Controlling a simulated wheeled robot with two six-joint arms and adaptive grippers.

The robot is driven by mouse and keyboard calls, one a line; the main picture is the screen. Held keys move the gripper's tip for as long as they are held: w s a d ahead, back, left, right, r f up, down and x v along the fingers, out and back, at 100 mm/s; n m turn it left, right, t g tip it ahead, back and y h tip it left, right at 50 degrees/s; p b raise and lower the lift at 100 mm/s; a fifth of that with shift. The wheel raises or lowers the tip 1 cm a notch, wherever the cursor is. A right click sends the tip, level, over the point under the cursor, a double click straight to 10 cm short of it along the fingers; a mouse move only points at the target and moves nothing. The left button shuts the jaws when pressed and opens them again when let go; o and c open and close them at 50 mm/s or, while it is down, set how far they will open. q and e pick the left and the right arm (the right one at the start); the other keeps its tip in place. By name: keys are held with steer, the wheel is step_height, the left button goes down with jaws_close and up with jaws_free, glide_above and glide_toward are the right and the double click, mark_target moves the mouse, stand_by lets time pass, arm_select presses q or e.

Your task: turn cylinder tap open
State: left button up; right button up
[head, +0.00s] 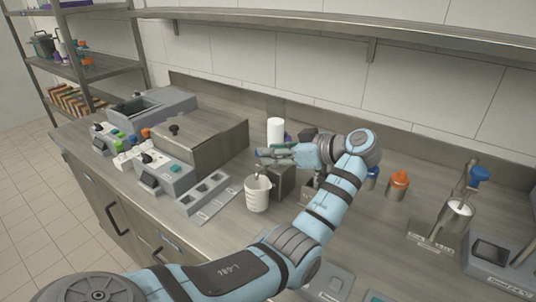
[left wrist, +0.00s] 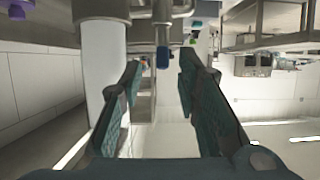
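The white upright cylinder (head: 276,130) of the filler stands behind my left gripper (head: 262,155). It fills the left side of the left wrist view (left wrist: 101,65). In that view my left gripper (left wrist: 160,65) is open, its teal-padded fingers apart. A small blue-tipped part (left wrist: 162,57), apparently the tap's handle, shows between the fingertips under metal fittings (left wrist: 165,12). I see no clear contact with it. In the head view the gripper and wrist hide most of the tap. A white cup (head: 257,194) stands upright below the gripper. My right gripper is not in view.
A grey box (head: 283,179) stands beside the cup. Grey machines (head: 165,175) and a large box-shaped unit (head: 205,145) fill the counter's left. An orange-topped container (head: 398,185) and a blue-handled stand (head: 460,210) are to the right. A shelf (head: 330,24) runs overhead.

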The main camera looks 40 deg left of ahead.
arm_select(q)
steer(key=shift+x, duration=0.75)
steer(key=shift+s+a, duration=0.15)
steer(key=shift+a, duration=0.2)
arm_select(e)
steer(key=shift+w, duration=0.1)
arm_select(q)
jaws_close()
